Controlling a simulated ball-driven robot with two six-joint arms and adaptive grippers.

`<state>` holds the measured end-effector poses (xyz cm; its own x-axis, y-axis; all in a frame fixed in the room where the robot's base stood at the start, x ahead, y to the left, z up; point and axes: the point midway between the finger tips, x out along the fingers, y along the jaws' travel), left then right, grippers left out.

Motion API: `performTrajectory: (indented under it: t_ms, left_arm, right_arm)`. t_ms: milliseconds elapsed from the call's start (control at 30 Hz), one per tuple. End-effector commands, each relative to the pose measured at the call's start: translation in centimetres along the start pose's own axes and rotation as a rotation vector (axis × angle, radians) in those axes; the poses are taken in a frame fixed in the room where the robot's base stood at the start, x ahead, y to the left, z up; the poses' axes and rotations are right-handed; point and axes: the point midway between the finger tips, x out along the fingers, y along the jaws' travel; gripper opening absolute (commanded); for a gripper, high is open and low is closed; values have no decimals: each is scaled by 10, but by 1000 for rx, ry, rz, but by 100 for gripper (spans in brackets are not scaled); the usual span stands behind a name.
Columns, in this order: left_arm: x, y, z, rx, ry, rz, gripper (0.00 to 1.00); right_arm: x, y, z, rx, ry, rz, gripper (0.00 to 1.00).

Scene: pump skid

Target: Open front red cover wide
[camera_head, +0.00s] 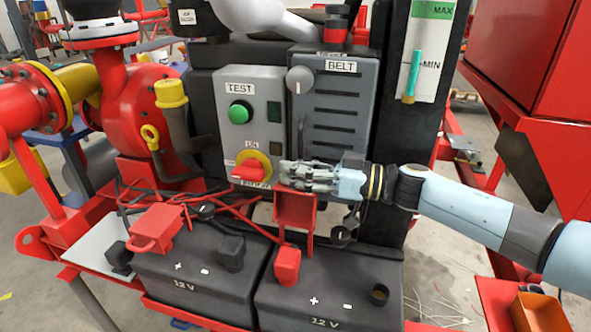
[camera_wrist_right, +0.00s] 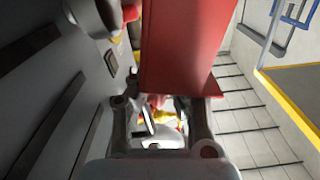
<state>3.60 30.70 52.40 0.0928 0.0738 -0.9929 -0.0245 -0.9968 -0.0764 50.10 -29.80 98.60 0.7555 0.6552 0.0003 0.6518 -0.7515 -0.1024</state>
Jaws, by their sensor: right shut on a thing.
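My right gripper (camera_head: 287,176) reaches in from the right in front of the grey TEST and BELT panels. It is shut on the upper edge of a red flap-like cover (camera_head: 295,207), which hangs below the fingers with narrow red legs. In the right wrist view, the broad red cover (camera_wrist_right: 178,48) runs from the top edge to the fingers (camera_wrist_right: 162,105); the exact contact is partly hidden. A smaller red cap (camera_head: 287,266) sits on the front battery, and another red cap (camera_head: 157,228) on the left battery. My left gripper is not in view.
A red rotary knob (camera_head: 249,172) on a yellow disc is close to the fingertips. Two black 12 V batteries (camera_head: 205,270) stand below, with red cables between. A black post (camera_head: 403,110) with a level gauge stands behind my right arm.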

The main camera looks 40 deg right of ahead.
Motion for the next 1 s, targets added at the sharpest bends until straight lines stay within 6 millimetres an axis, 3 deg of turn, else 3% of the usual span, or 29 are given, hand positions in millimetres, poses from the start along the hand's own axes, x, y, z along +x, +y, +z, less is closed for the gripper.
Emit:
performTrajectory:
  t_ms: [233,467,600,900,933,1000]
  left_arm:
    - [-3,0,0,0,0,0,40]
    - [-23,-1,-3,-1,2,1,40]
    - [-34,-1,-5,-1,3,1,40]
    - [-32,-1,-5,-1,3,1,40]
    - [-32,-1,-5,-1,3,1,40]
    - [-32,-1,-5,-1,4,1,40]
  right_arm:
    - [0,-1,-1,-21,-1,5,0]
    - [0,-31,-2,-230,-3,4,0]
    - [0,-45,2,-252,-4,4,0]
    - [0,-47,6,-252,-3,3,0]
    - [0,-47,6,-252,-3,3,10]
    - [0,-47,6,-252,-3,3,19]
